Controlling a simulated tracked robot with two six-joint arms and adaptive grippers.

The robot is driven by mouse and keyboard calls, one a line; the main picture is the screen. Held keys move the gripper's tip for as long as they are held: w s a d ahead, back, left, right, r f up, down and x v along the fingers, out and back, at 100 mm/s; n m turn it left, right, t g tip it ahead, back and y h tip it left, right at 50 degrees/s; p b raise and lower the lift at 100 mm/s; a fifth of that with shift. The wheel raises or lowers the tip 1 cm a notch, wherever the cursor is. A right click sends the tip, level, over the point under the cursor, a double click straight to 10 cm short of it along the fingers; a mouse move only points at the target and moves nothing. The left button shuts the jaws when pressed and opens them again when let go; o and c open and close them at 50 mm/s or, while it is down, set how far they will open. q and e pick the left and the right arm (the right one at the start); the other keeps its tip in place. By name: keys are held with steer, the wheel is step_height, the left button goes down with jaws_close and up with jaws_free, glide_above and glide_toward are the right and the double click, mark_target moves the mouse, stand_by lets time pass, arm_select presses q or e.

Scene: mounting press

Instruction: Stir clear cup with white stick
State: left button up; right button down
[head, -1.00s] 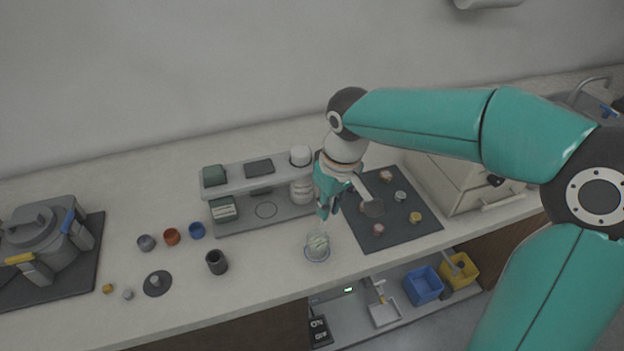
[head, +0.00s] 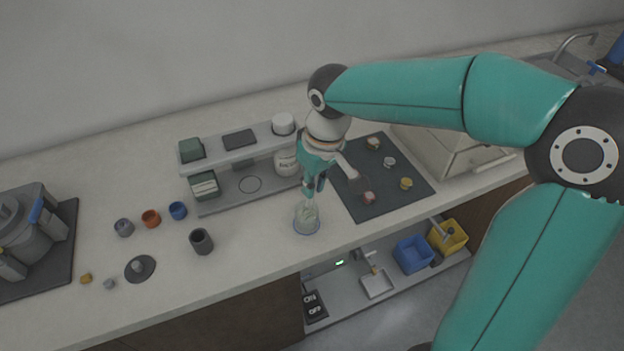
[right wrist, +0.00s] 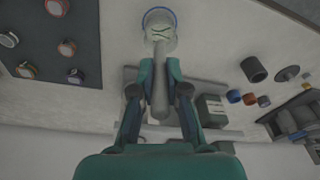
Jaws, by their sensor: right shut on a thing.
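The clear cup (head: 306,218) stands on the counter near its front edge, left of the dark mat. It also shows at the top of the right wrist view (right wrist: 160,30), with something pale inside. My right gripper (head: 312,188) is just above the cup, pointing down. In the right wrist view its fingers (right wrist: 160,80) are shut on a pale stick (right wrist: 160,95), whose far end points into the cup mouth. Whether the stick touches the cup wall I cannot tell. My left gripper is not in view.
A grey two-level shelf (head: 215,206) with jars and boxes stands behind the cup. A dark cup (head: 201,241) and small coloured cups are to the left. The dark mat (head: 400,203) with several small pieces lies to the right. Counter between the cups is clear.

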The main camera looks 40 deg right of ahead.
mark_target(308, 207)
steer(key=shift+w+a+f+b, duration=0.1)
steer(key=shift+w+f+b, duration=0.1)
steer(key=shift+f+b, duration=1.2)
steer(key=shift+w+f+b, duration=0.2)
steer(key=shift+f+b, duration=0.65)
steer(key=shift+f, duration=0.9)
steer(key=shift+a, duration=0.1)
